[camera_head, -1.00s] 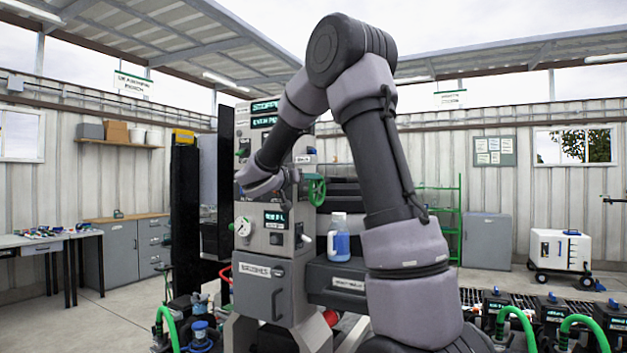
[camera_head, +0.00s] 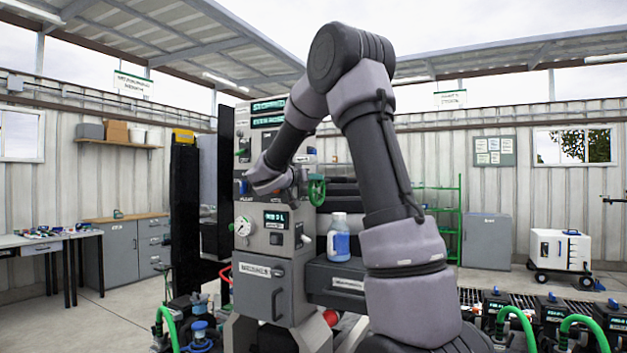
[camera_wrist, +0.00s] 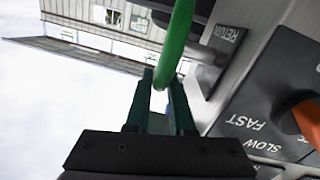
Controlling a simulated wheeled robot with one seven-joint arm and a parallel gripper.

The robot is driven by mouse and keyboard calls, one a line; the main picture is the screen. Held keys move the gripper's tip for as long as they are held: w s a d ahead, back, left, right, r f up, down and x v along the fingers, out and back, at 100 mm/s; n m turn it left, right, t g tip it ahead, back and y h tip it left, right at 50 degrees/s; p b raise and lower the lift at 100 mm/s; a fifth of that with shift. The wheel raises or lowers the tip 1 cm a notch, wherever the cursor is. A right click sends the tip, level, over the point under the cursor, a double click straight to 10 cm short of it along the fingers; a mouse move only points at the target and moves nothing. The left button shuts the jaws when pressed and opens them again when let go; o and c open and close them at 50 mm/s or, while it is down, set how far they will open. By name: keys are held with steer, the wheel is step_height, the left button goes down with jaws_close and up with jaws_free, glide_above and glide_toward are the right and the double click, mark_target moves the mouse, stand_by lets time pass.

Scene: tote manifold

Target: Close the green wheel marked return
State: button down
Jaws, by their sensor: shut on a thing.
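The green wheel (camera_head: 317,190) is mounted on the side of the grey machine, on a short stem. In the wrist view its green rim (camera_wrist: 176,42) runs down between the two dark green fingers of my gripper (camera_wrist: 162,85), which is shut on the rim. A label plate (camera_wrist: 228,38) beside the stem shows part of a word that looks like "RETURN", seen turned. In the head view my gripper is at the left of the wheel, and its fingers are largely hidden by my own arm.
An orange knob (camera_wrist: 306,118) on a dark plate marked SLOW and FAST is close by on the right in the wrist view.

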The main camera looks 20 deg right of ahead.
steer(key=shift+w+d+r+g+y, duration=0.15)
steer(key=shift+d+g+y, duration=0.1)
steer(key=shift+g+y, duration=0.3)
steer(key=shift+w+d+r+g+y, duration=0.15)
steer(key=shift+d+g+y, duration=0.1)
steer(key=shift+g+y, duration=0.3)
steer(key=shift+f, duration=0.1)
steer(key=c, duration=0.8)
jaws_free()
steer(key=v, duration=1.1)
steer(key=shift+d, duration=0.15)
